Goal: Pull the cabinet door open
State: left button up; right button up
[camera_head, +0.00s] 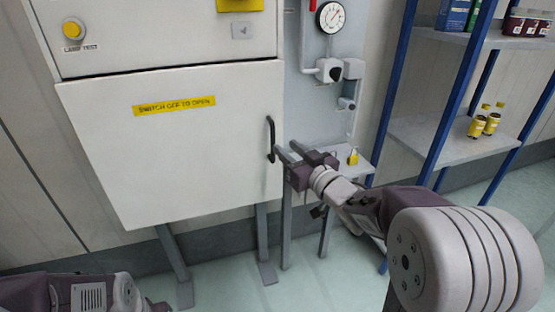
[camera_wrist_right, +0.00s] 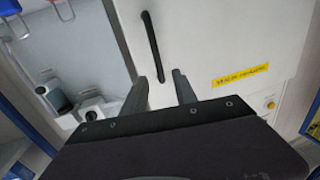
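The cabinet door (camera_head: 185,155) is a large pale panel with a yellow "switch off to open" label; it looks closed. Its dark vertical handle (camera_head: 271,139) is at the right edge, and the handle also shows in the wrist view (camera_wrist_right: 152,48). My right gripper (camera_head: 284,152) is close to the handle's lower part, just to its right in the head view. In the wrist view its two fingers (camera_wrist_right: 160,85) are apart, with the handle's lower end beyond and between the tips. I see no grip on the handle. Only part of my left arm shows, at the bottom left; its gripper is out of view.
A panel with a gauge (camera_head: 331,17) and valves stands right of the cabinet. Cabinet legs (camera_head: 264,245) stand on the floor. The floor in front looks clear.

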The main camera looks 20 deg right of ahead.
aim_at(274, 137)
jog(key=x, duration=0.8)
jog(key=shift+w+f+b, duration=0.1)
jog(key=shift+w+b, duration=0.25)
jog(key=shift+w, duration=0.05)
grip_shut()
dwell(1.1)
